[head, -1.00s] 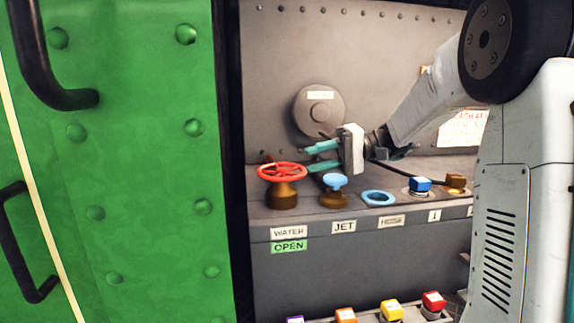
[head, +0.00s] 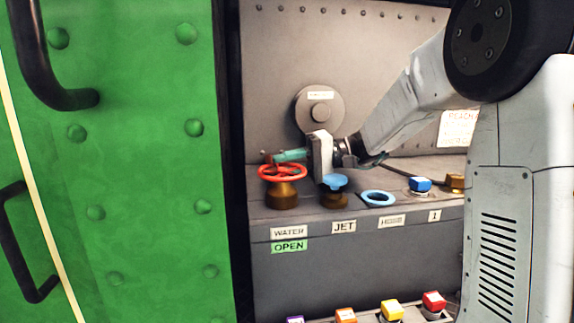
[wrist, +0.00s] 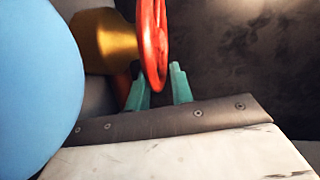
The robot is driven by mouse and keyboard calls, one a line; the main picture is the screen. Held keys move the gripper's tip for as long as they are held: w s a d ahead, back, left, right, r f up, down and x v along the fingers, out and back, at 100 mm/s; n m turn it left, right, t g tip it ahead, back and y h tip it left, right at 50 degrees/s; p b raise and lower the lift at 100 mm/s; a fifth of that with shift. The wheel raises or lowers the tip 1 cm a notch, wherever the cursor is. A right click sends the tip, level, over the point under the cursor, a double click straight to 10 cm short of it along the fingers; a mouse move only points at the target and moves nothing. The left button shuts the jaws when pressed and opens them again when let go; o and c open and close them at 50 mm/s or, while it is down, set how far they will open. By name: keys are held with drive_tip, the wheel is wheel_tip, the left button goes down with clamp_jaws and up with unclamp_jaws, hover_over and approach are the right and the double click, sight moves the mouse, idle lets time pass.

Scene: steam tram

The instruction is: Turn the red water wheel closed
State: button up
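The red water wheel (head: 282,172) sits on a brass valve body on the console, above a "WATER" label (head: 289,232) and a green "OPEN" sign (head: 289,246). My gripper (head: 280,157) reaches in from the right, its teal fingers at the top of the wheel. In the wrist view the two fingertips (wrist: 160,80) are apart, and the near edge of the red wheel (wrist: 152,45) shows between them. I cannot tell whether either finger touches the rim. The gripper body hides a little of the space behind the wheel.
A blue jet knob (head: 334,181) stands just right of the wheel, close below my gripper, and looms large in the wrist view (wrist: 35,80). Further right are a blue ring (head: 378,198) and a blue button (head: 420,184). A green riveted panel (head: 120,160) fills the left.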

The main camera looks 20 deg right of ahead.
clamp_jaws()
drive_tip(key=shift+s+d+m+t, duration=0.15)
drive_tip(key=shift+m+t, duration=0.25)
drive_tip(key=shift+t, duration=0.2)
drive_tip(key=shift+s+d+m+t, duration=0.1)
drive_tip(key=shift+m+t, duration=0.3)
drive_tip(key=shift+t, duration=0.2)
drive_tip(key=shift+o, duration=1.8)
unclamp_jaws()
drive_tip(key=shift+v, duration=3.9)
drive_tip(key=shift+r, duration=0.15)
